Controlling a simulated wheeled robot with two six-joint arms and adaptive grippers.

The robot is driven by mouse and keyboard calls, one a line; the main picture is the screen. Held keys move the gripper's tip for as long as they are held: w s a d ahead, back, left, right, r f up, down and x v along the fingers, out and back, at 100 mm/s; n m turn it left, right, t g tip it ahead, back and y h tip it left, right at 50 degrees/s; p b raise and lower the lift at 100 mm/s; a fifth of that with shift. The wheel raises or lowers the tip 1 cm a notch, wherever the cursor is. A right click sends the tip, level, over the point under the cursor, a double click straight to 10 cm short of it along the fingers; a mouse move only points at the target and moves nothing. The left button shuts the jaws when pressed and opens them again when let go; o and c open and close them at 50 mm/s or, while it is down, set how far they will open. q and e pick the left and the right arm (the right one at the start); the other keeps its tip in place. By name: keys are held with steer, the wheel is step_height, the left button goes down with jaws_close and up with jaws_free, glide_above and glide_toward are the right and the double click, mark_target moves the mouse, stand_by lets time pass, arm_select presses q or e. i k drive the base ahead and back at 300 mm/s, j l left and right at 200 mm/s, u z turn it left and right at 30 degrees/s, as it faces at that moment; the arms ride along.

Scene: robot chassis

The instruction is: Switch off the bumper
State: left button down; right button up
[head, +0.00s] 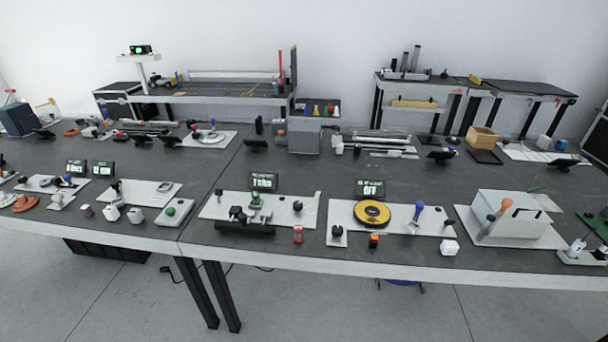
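Neither of my grippers is in view. No thing is plainly marked as a bumper, and I cannot tell which one it is. On the long dark table, a small black display (371,189) reads "OFF" in its large line; its smaller line is too small to read. Below it, a yellow and black disc (372,224) and a blue-topped lever (418,210) sit on a white plate (343,219). To the left, another display (264,182) has text too small to read, above a plate with a black device (240,215) and small knobs.
A white box (513,222) with an orange-topped handle stands at the right. A green dome (170,211) sits on a plate at the left. More tables stand along the back wall.

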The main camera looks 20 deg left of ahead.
mark_target(218, 192)
steer(key=u, duration=1.3)
steer(key=i+z, duration=0.35)
steer(key=i, duration=0.2)
steer(key=i+j+z, duration=0.15)
steer(key=i+z, duration=0.2)
steer(key=i, duration=0.2)
